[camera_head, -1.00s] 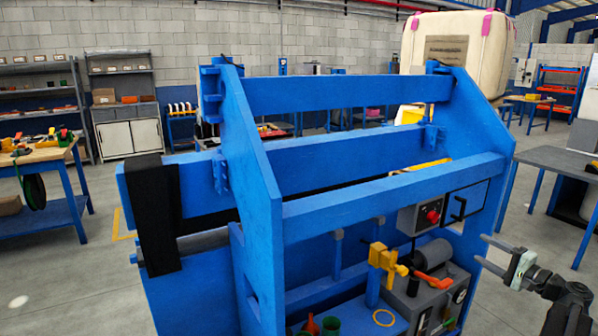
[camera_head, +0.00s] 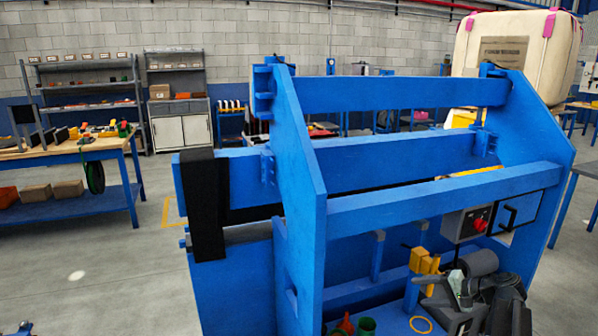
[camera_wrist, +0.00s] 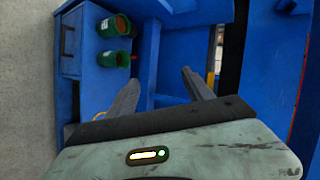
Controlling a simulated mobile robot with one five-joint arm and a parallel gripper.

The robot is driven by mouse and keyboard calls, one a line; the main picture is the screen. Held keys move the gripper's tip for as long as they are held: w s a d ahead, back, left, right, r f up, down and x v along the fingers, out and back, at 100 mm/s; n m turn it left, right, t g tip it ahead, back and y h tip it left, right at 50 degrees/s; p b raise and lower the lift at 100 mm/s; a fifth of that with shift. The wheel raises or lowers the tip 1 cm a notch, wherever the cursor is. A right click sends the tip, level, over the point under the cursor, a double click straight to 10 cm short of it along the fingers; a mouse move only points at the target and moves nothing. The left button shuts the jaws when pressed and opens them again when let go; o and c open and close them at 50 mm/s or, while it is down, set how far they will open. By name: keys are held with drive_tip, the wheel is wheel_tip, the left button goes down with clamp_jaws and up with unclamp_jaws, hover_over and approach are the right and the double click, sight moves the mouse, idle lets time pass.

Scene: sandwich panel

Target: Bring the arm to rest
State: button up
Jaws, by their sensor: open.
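My gripper (camera_head: 428,290) is at the lower right of the head view, on my arm, in front of the blue machine's lower bench. Its fingers point left and look apart. In the wrist view my gripper (camera_wrist: 161,76) shows two separate dark fingers with nothing held between them. The blue machine frame (camera_head: 430,197) stands close in front of me. A yellow clamp-like piece (camera_head: 424,262) rises just behind my gripper. My gripper hides part of the grey unit behind it, and I cannot tell whether they touch.
Green cups (camera_wrist: 115,26) stand beside the blue structure in the wrist view; one cup (camera_head: 367,325) shows low in the head view. A control box (camera_head: 466,223) with a red knob sits on the machine. A workbench (camera_head: 70,152) stands at left, with open floor between.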

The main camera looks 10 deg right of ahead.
drive_tip(key=s+a+f+n+g+h, duration=0.2)
drive_tip(key=s+a+f+n+g, duration=0.15)
drive_tip(key=a, duration=0.65)
drive_tip(key=s+a+f+n+g+h, duration=0.2)
drive_tip(key=s+a+f+h, duration=0.15)
drive_tip(key=a, duration=0.55)
drive_tip(key=s+a+f+n+g+h, duration=0.1)
drive_tip(key=s+a+f+n+g, duration=0.25)
drive_tip(key=a, duration=0.65)
wheel_tip(320, 180, up, 14)
drive_tip(key=p, duration=1.5)
drive_tip(key=shift+a+r+h, duration=0.15)
drive_tip(key=shift+r+h, duration=0.05)
drive_tip(key=shift+h, duration=0.25)
